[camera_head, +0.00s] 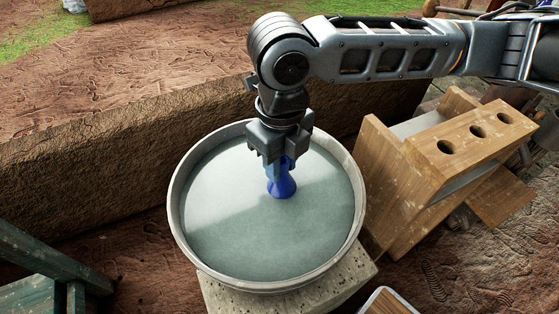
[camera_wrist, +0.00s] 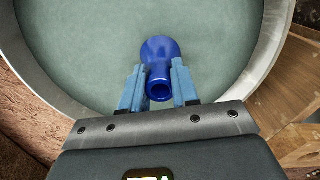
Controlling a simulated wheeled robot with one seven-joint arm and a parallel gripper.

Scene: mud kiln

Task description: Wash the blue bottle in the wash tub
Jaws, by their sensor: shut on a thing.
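The blue bottle (camera_head: 281,187) is upright over the wash tub (camera_head: 178,205), a round pale tub full of grey-green liquid. My gripper (camera_head: 277,165) points straight down and is shut on the bottle's neck. In the wrist view the bottle (camera_wrist: 160,50) shows its open mouth toward the camera, between the two blue fingers of my gripper (camera_wrist: 159,88). The bottle's wide base is at or just above the liquid surface; I cannot tell whether it touches. The tub's rim also shows in the wrist view (camera_wrist: 268,55).
The tub stands on a pale stone block (camera_head: 340,287). A wooden rack with round holes (camera_head: 440,165) stands close at the right. A mud ledge (camera_head: 90,165) runs behind and left of the tub. A dark green wooden piece (camera_head: 35,265) is at the lower left.

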